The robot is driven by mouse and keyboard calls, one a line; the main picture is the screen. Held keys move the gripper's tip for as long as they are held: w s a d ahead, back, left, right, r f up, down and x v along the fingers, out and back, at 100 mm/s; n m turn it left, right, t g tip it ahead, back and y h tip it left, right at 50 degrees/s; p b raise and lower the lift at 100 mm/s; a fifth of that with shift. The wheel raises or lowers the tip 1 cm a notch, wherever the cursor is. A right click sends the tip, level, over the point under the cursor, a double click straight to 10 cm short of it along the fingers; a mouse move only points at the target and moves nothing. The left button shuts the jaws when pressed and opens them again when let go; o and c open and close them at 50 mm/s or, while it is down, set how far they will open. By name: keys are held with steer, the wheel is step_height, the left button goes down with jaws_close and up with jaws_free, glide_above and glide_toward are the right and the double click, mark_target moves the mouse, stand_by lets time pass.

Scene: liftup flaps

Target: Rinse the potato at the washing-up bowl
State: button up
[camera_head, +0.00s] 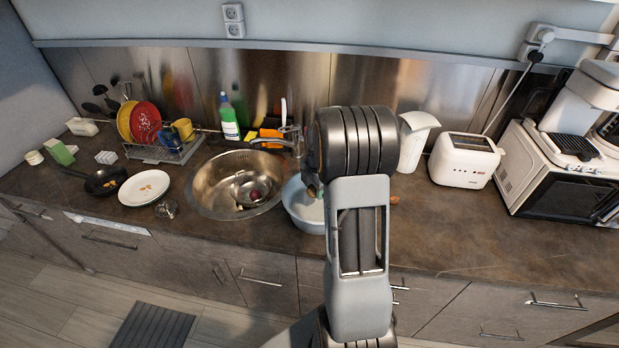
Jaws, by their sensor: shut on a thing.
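The washing-up bowl (297,212) is pale blue and stands on the counter just right of the sink. My arm hides its right part. A small part of my gripper (313,187) shows at the left edge of my arm, over the bowl. It is shut on a small brownish thing that looks like the potato (312,192), mostly hidden by my arm. I cannot tell how high it is held or whether it touches the bowl.
The round steel sink (210,190) with a tap (275,141) is left of the bowl. A white plate (144,188), a pan (105,181) and a dish rack (165,148) stand farther left. A white jug (412,142) and toaster (465,160) stand right; the front-right counter is clear.

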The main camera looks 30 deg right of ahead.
mark_target(315, 219)
steer(key=shift+w+d+f+b, duration=0.1)
steer(key=shift+f+b, duration=0.2)
steer(key=shift+f, duration=0.2)
steer(key=shift+f+b, duration=3.9)
steer(key=shift+f, duration=2.15)
steer(key=shift+r+p, duration=3.95)
steer(key=shift+r, duration=2.25)
steer(key=shift+r+p, duration=1.2)
steer(key=shift+r, duration=0.8)
